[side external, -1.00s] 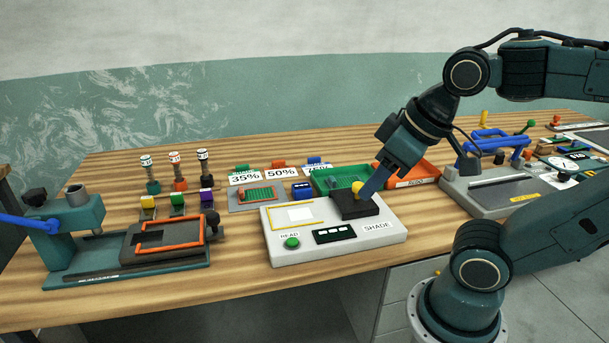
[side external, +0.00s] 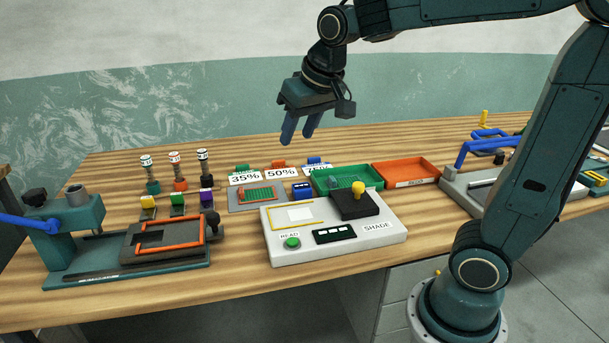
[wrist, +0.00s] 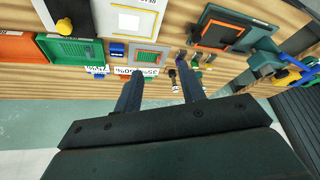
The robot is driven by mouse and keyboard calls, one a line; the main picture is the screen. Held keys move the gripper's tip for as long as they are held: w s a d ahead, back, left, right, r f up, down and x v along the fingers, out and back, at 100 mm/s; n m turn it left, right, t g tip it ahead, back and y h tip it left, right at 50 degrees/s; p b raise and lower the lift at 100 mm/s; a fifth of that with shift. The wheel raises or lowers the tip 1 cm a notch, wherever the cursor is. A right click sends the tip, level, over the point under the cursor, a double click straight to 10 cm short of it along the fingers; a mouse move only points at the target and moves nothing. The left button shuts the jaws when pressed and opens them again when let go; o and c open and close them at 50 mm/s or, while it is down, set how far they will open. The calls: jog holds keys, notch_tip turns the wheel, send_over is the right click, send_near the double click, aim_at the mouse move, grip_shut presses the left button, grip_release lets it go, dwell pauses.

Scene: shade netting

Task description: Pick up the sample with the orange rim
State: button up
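The sample with the orange rim (side external: 262,192) is a small piece of green netting with an orange edge. It lies flat on a grey plate (side external: 235,203) behind the white SHADE device. It also shows in the wrist view, upper middle (wrist: 148,58). My gripper (side external: 299,137) is high above the bench, above and to the right of the sample in the side view. Its two blue fingers are apart with nothing between them. In the wrist view the fingertips (wrist: 160,70) are spread, with the sample just beyond the gap.
The white SHADE device (side external: 385,238) has a black block with a yellow knob (side external: 358,187). A green tray (side external: 372,183) and orange tray (side external: 405,173) stand behind. A small blue block (side external: 301,190) is beside the plate. A press with an orange-edged frame (side external: 165,255) and upright stamps (side external: 178,170) are left.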

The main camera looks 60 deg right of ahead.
jog(key=w+d+f+m, duration=0.1)
jog(key=w+d+f, duration=0.2)
jog(key=w+f, duration=0.2)
jog(key=w+d+f+m+g+h, duration=0.1)
jog(key=w+f, duration=0.4)
jog(key=w, duration=0.6)
jog(key=w+d+f+m+h, duration=0.1)
jog(key=w+d+f+m, duration=0.2)
jog(key=w+f, duration=0.3)
jog(key=w+d, duration=0.1)
jog(key=w, duration=0.1)
jog(key=shift+w+d+g, duration=0.3)
jog(key=shift+w, duration=0.05)
jog(key=shift+f, duration=0.1)
send_over(241, 190)
jog(key=s+a, duration=0.2)
jog(key=shift+w+d+f, duration=0.1)
jog(key=shift+w+f, duration=0.05)
jog(key=shift+f, duration=1.8)
jog(key=shift+w+d+f, duration=0.1)
jog(key=shift+f, duration=1.8)
jog(key=shift+x, duration=2.6)
